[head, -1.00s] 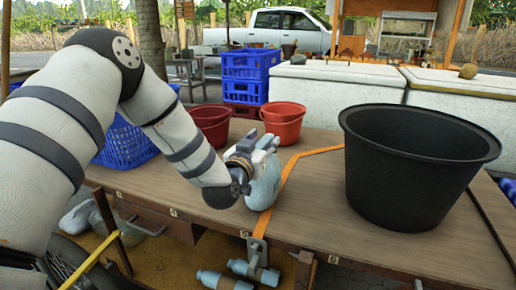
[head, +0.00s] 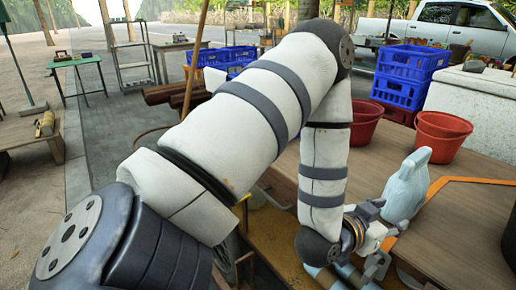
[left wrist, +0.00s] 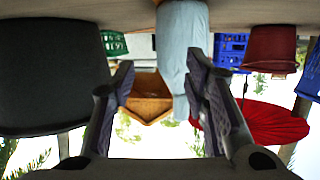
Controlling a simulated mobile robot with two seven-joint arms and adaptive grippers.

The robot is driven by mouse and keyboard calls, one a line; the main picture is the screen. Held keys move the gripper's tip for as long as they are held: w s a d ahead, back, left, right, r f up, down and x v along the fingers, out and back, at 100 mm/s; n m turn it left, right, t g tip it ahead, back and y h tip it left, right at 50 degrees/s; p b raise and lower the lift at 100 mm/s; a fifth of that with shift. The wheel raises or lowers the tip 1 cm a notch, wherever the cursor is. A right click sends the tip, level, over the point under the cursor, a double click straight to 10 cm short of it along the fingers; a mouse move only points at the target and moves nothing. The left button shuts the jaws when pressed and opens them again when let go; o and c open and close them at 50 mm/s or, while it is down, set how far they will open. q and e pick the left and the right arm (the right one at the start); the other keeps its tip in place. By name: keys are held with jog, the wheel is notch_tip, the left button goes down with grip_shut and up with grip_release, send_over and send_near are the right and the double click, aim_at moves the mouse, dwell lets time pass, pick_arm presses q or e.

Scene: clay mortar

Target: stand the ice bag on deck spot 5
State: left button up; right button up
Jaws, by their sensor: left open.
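The pale blue ice bag (head: 406,188) stands upright on the wooden deck (head: 462,226), close to its front edge and beside an orange strap. My left gripper (head: 387,226) is open and empty, in front of the bag at the deck's edge. The left wrist view, which is upside down, shows the bag (left wrist: 182,45) beyond the open fingers (left wrist: 160,82), behind the right-hand one. I cannot read a label for spot 5. My right gripper is not in view.
Two red buckets (head: 441,137) stand behind the bag, with stacked blue crates (head: 408,75) farther back. A big black tub (left wrist: 50,75) shows in the left wrist view. The orange strap (head: 470,181) crosses the deck. Bare deck lies right of the bag.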

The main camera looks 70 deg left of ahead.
pick_arm(q)
jog(key=s+d+f+m+g+h, duration=0.1)
jog(key=s+d+f+g, duration=0.3)
jog(key=s+f, duration=0.5)
jog(key=s+d+f+g+h, duration=0.1)
jog(key=s+d+f+g, duration=0.1)
jog(key=s+f+g, duration=0.55)
jog(key=s+d+f+g, duration=0.1)
jog(key=s+f+g, duration=0.1)
jog(key=s, duration=1)
jog(key=s+d+f+g, duration=0.1)
jog(key=s+f+g, duration=0.2)
jog(key=s, duration=0.8)
jog(key=shift+s+d+f+g, duration=0.2)
jog(key=shift+s+f+g, duration=0.15)
jog(key=shift+f, duration=0.45)
